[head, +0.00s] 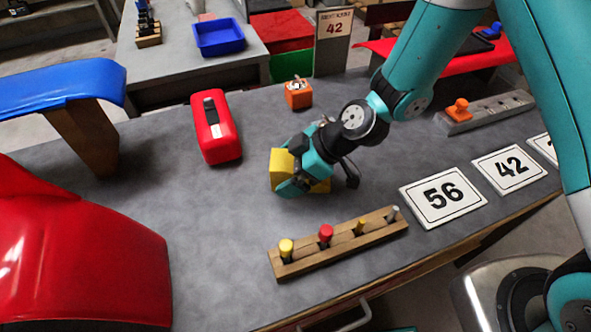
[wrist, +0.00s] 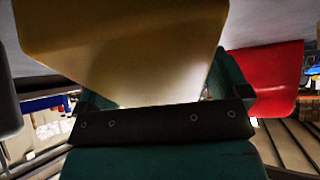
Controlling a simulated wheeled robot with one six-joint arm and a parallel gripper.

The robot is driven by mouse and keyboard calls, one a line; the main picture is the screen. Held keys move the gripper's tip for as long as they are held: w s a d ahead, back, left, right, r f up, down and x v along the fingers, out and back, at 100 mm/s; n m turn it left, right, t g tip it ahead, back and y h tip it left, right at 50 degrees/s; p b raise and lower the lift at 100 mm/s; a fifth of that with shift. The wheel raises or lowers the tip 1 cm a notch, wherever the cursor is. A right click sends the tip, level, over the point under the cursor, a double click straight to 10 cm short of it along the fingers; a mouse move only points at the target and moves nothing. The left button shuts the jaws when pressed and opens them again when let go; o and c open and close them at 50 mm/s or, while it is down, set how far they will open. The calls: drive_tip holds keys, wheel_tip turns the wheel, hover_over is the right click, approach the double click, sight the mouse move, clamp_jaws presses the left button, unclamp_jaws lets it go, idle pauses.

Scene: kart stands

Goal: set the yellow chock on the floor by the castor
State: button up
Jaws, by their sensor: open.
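The yellow chock (head: 280,162) rests on the grey bench top, partly hidden by my gripper (head: 303,174). In the wrist view the chock (wrist: 125,45) fills the upper middle, between the two teal fingers of my gripper (wrist: 160,92). My gripper is open around the chock; the head view does not show whether a finger touches it. I cannot make out a castor in either view.
The grey bench top (head: 200,255) holds a red case (head: 216,140), an orange block (head: 298,95), a wooden peg rack (head: 300,262) and number plates like 56 (head: 443,198). A red kart body (head: 75,260) fills the left front.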

drive_tip(key=c, duration=1.2)
drive_tip(key=shift+r, duration=0.15)
drive_tip(key=shift+c, duration=0.2)
